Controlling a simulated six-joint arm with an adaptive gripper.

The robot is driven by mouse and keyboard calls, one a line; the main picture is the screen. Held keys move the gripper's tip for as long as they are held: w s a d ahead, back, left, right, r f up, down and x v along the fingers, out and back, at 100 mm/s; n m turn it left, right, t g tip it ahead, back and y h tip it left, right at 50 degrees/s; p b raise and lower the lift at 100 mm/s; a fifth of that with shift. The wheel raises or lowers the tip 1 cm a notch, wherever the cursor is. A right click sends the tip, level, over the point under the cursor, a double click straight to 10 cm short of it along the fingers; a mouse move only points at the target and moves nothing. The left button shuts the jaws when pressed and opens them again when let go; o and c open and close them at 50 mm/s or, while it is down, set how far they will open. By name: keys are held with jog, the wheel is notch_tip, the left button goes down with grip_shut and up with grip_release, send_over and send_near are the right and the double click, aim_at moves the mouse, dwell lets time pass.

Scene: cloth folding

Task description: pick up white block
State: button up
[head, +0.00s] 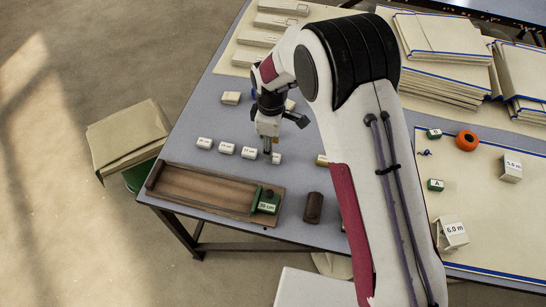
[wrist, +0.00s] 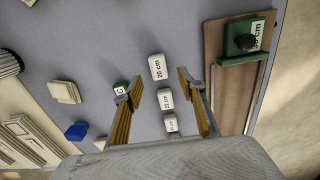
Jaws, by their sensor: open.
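Several small white blocks stand in a row on the grey table, among them a left one (head: 204,143), a middle one (head: 226,148) and another (head: 249,152). In the wrist view the 20 cm block (wrist: 157,67) shows just beyond my fingertips. The 22 cm block (wrist: 165,99) and a third white block (wrist: 171,122) appear between the fingers in the picture. My gripper (head: 269,146) points down near the right end of the row. Its two fingers (wrist: 152,87) are apart with nothing gripped. Whether they are level with the blocks is unclear.
A brown wooden tray (head: 188,188) with a green 30 cm block (head: 267,203) lies along the near edge. A green C block (wrist: 119,88) is beside one finger. A blue block (wrist: 76,131) and a cream block (wrist: 64,92) stand farther off. Dark brown block (head: 313,207) sits right of the tray.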

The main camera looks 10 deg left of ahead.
jog(key=shift+w+a+f, duration=0.1)
jog(key=shift+f, duration=2.1)
jog(key=shift+c, duration=0.3)
jog(key=c, duration=0.9)
